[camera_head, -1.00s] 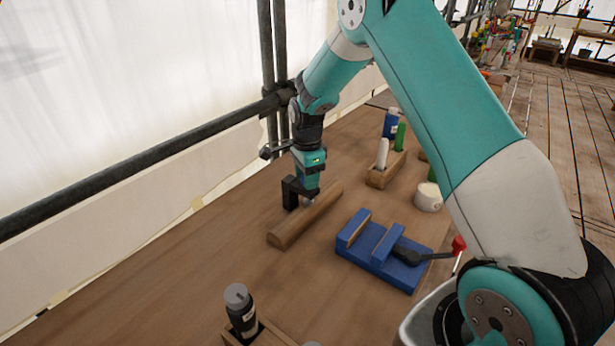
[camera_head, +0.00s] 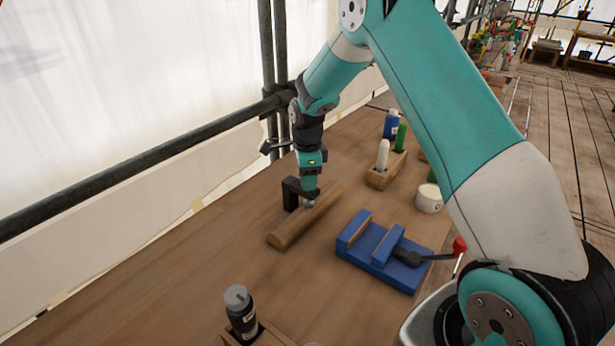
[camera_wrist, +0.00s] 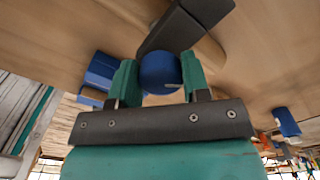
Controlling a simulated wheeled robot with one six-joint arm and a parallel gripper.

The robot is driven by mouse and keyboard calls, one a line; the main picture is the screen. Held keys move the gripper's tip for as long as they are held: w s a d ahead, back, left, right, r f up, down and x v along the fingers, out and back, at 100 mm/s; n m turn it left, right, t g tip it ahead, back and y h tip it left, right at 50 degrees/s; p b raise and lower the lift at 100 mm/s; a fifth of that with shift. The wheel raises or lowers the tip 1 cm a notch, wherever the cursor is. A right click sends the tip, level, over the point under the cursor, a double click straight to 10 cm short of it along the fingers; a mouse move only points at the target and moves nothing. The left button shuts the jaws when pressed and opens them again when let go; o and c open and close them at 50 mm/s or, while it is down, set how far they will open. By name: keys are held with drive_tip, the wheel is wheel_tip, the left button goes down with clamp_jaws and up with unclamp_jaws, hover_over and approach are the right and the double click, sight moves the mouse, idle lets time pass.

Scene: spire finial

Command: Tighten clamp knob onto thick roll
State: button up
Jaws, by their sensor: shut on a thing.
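The thick roll (camera_head: 290,231) is a brown, wood-coloured cylinder lying on the bench in the head view. A black clamp bracket (camera_head: 290,194) stands over the roll's far part. The round blue clamp knob (camera_wrist: 160,72) shows in the wrist view, between the two teal fingers of my gripper (camera_wrist: 157,78). My gripper (camera_head: 309,196) points down at the clamp in the head view, with its fingers closed on the knob. The clamp's screw and its contact with the roll are hidden or too small to tell.
A blue vise-like block (camera_head: 380,256) with a black, red-tipped handle lies right of the roll. A dark bottle (camera_head: 241,312) stands in front, a wooden holder (camera_head: 384,175) and white tape roll (camera_head: 429,198) behind. Scaffold pipes (camera_head: 140,166) run along the left.

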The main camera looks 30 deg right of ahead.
drive_tip(key=o, duration=0.7)
drive_tip(key=shift+w+d+r, duration=0.1)
drive_tip(key=shift+w+r, duration=0.05)
drive_tip(key=shift+o, duration=1.2)
wheel_tip(320, 180, up, 17)
drive_tip(key=b, duration=0.2)
drive_tip(key=shift+r, duration=0.15)
drive_tip(key=s+a+r+n+y, duration=0.2)
drive_tip(key=s+a+r+n, duration=0.1)
drive_tip(key=s+a+n, duration=1.15)
drive_tip(key=s+a+f+n+y, duration=0.1)
drive_tip(key=s+a+n, duration=0.1)
drive_tip(key=s+n, duration=0.5)
drive_tip(key=s+a+f+n+y, duration=0.1)
drive_tip(key=s+a+n, duration=0.1)
drive_tip(key=s+n, duration=0.5)
drive_tip(key=s, duration=0.4)
drive_tip(key=shift+s+a, duration=0.2)
drive_tip(key=shift+a, duration=0.05)
